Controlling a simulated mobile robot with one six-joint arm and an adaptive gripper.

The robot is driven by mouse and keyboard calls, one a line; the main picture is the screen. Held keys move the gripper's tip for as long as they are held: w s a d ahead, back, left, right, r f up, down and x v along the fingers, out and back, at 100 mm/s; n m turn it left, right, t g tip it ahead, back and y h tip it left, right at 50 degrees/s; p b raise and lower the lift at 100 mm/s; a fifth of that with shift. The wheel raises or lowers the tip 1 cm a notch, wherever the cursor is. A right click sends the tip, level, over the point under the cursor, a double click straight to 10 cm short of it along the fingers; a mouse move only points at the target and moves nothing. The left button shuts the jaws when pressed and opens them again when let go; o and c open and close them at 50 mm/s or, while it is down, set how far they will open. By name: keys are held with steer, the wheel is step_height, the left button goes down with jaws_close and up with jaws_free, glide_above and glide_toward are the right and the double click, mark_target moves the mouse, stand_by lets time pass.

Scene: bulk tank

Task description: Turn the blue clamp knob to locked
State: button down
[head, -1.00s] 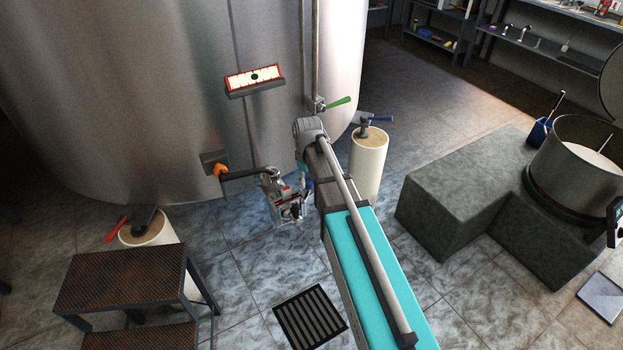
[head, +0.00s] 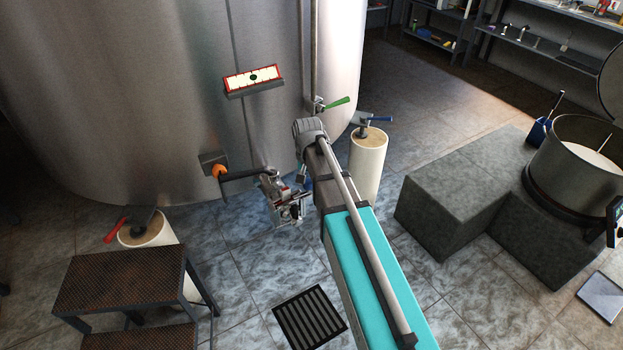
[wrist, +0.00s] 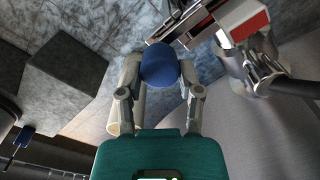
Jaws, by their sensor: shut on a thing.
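The round blue clamp knob (wrist: 160,66) is in the middle of the wrist view, between the two fingers of my gripper (wrist: 160,72). My gripper is shut on it. The metal assembly (head: 284,205) at the end of the tank's outlet pipe hangs left of my arm in the head view. Its metal parts, with a red and white block (wrist: 254,24), show at the upper right of the wrist view. In the head view my arm hides most of the gripper and the knob cannot be made out clearly. Any lock marking is not readable.
The steel tank (head: 160,90) stands behind, with a green-handled valve (head: 335,104) and a red-framed gauge (head: 254,78). A cream tank leg (head: 368,165) is close right of my arm. Metal steps (head: 120,280) stand at left, a stone block (head: 450,190) at right. Floor near the drain grate (head: 310,317) is clear.

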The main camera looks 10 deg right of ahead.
steer(key=shift+a+m, duration=0.1)
steer(key=shift+m, duration=0.4)
steer(key=shift+a, duration=0.1)
steer(key=shift+c, duration=1.3)
jaws_free()
steer(key=shift+s, duration=0.1)
steer(key=shift+r, duration=0.1)
